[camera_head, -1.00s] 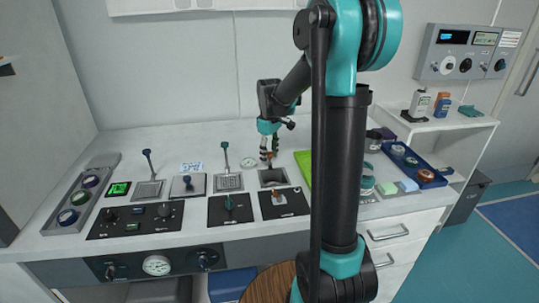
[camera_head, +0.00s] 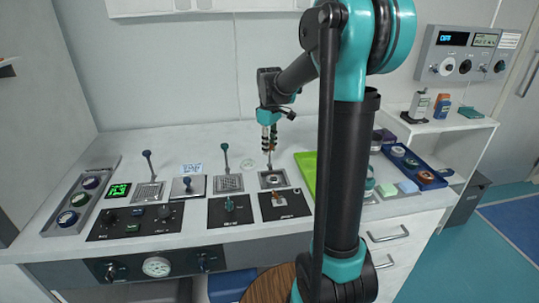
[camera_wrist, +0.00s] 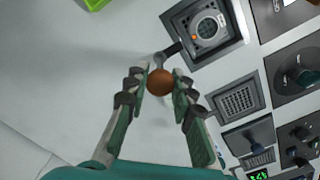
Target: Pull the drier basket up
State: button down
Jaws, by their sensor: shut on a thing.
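My gripper (camera_head: 269,147) is shut on the orange-brown ball knob (camera_wrist: 160,82) of the drier basket's handle. In the wrist view the knob sits between the two fingers, and a short grey stem runs from it toward the basket. The drier basket (camera_wrist: 190,41) shows at the square metal-framed opening, at the upper right of the wrist view. A round grey watch-like part (camera_wrist: 208,28) lies in it. In the head view the basket (camera_head: 272,179) appears near the level of the worktop, below my gripper, with the round part in it.
To the left stand a basket with a green-topped handle (camera_head: 226,170) and one with a blue knob (camera_head: 148,175). A green mat (camera_head: 305,170) and a blue tray (camera_head: 413,165) lie to the right.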

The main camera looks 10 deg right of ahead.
jog(key=shift+r, duration=1.2)
jog(key=c, duration=1.3)
grip_release()
jog(key=shift+o, duration=0.2)
jog(key=shift+r, duration=0.1)
notch_tip(320, 180, up, 12)
